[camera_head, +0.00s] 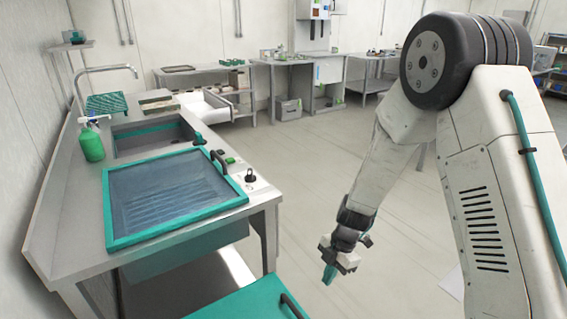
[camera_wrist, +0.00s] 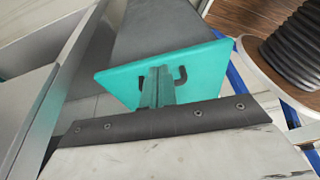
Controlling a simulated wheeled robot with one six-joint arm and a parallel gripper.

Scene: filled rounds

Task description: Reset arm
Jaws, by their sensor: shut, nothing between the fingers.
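My gripper (camera_head: 328,277) hangs from my arm over open floor, right of the sink bench in the head view. Its teal fingers point downward. In the wrist view my gripper (camera_wrist: 158,72) shows its teal fingers closed together with nothing between them. They show in front of a teal panel (camera_wrist: 118,82) with a dark handle. The teal panel also shows at the bottom of the head view (camera_head: 245,304). I cannot tell how far below the fingers it lies.
A metal sink bench (camera_head: 72,212) stands at left with a teal-framed glass lid (camera_head: 170,190) and a green bottle (camera_head: 91,144). Metal tables (camera_head: 282,62) line the far wall. The floor (camera_head: 300,150) between them is clear.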

